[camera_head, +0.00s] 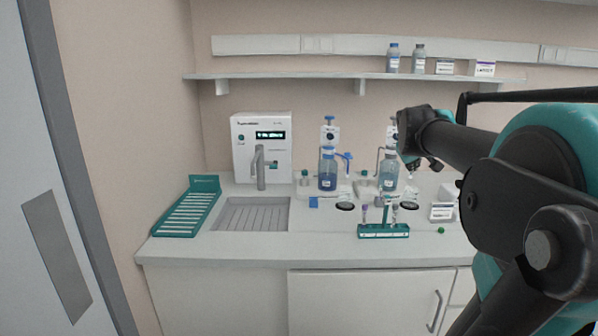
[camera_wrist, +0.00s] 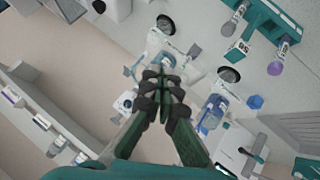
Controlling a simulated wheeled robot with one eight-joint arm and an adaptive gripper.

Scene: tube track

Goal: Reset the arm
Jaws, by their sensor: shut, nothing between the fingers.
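My arm comes in from the right in the head view and reaches over the counter (camera_head: 250,247). A teal tube rack (camera_head: 384,232) with a few tubes stands at the front of the counter, apart from my gripper. The rack also shows at the upper right of the wrist view (camera_wrist: 273,18).
Another blue-liquid bottle (camera_head: 327,176) stands left of my gripper. A sink (camera_head: 252,214) with a tap (camera_head: 260,170), a white machine (camera_head: 262,142) and a teal drying rack (camera_head: 186,210) are further left. A wall shelf (camera_head: 300,76) holds bottles and boxes. A small green cap (camera_head: 441,230) lies at right.

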